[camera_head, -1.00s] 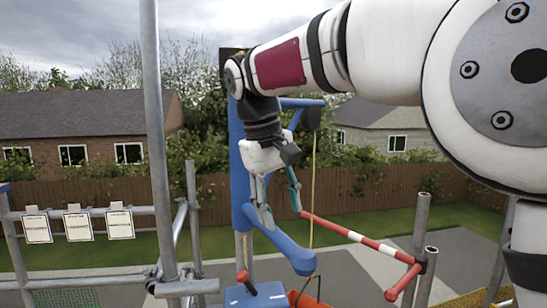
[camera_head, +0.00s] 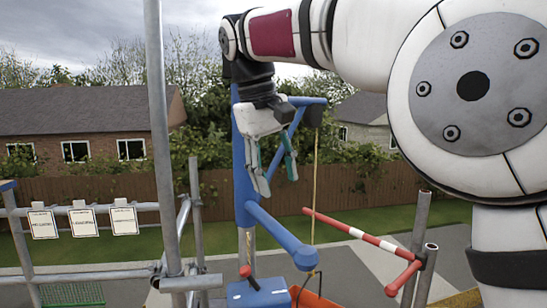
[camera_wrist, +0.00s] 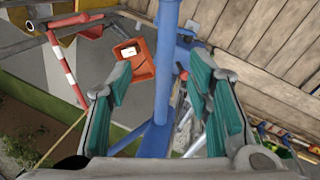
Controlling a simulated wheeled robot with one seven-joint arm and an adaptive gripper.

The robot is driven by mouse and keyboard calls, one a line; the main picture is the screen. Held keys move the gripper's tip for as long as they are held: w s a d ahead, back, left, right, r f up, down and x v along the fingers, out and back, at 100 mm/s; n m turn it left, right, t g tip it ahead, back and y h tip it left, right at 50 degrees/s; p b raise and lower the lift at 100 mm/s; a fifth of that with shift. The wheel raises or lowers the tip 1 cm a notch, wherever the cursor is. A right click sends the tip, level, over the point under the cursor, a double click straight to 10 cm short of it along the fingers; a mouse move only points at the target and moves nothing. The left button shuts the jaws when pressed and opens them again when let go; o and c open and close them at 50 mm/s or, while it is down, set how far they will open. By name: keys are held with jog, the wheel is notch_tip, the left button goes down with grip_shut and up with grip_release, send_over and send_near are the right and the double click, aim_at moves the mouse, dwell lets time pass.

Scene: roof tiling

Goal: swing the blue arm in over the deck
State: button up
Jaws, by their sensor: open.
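The blue hoist has an upright post (camera_head: 241,170) and an upper blue arm (camera_head: 306,101) with a dark block at its right end, from which a yellow rope (camera_head: 315,165) hangs. A lower blue tube (camera_head: 275,232) with a rounded end slants from the post toward me. My gripper (camera_head: 277,184) is open and empty, fingers pointing down, above the lower tube and apart from it. In the wrist view my gripper (camera_wrist: 160,95) shows its green-padded fingers spread, with blue tubing (camera_wrist: 163,65) seen between them. My gripper partly hides the post and upper arm.
A red-and-white bar (camera_head: 355,232) runs right to grey scaffold posts (camera_head: 418,245). A blue box with a red lever (camera_head: 258,293) stands below. An orange tub (camera_wrist: 141,65) hangs or rests beyond the fingers. Scaffold rails with several tags (camera_head: 83,221) are at left.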

jog(key=shift+v, duration=1.55)
